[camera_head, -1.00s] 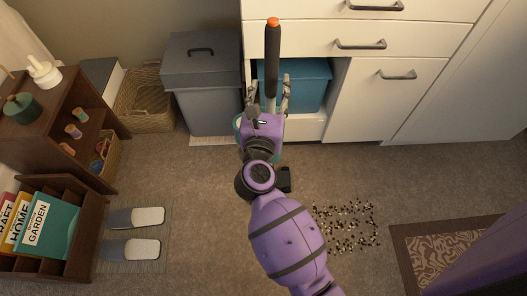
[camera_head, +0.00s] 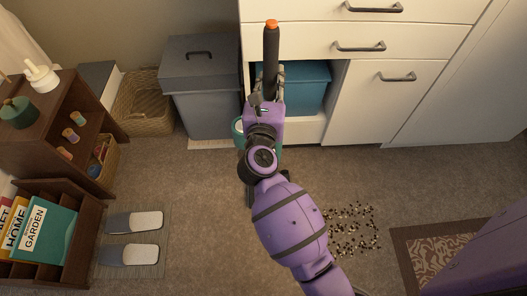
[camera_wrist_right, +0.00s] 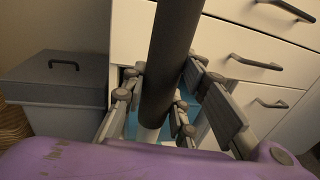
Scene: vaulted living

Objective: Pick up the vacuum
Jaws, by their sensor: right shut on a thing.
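The vacuum (camera_head: 271,50) stands upright in front of the white cabinet. Its long dark handle has an orange tip, and a teal part shows low down beside my gripper. My right gripper (camera_head: 268,90) is shut on the handle below the tip. In the right wrist view, the dark handle (camera_wrist_right: 172,50) runs between the grey fingers (camera_wrist_right: 165,100), which are on both sides of it. My purple arm and wrist hide most of the vacuum's lower part. My left gripper is not in view.
A grey lidded bin (camera_head: 205,85) stands left of the vacuum, beside a wicker basket (camera_head: 143,105). White drawers (camera_head: 415,40) and a teal box (camera_head: 305,90) are behind. Slippers (camera_head: 135,222) lie left, dark crumbs (camera_head: 355,230) right. Carpet between is mostly clear.

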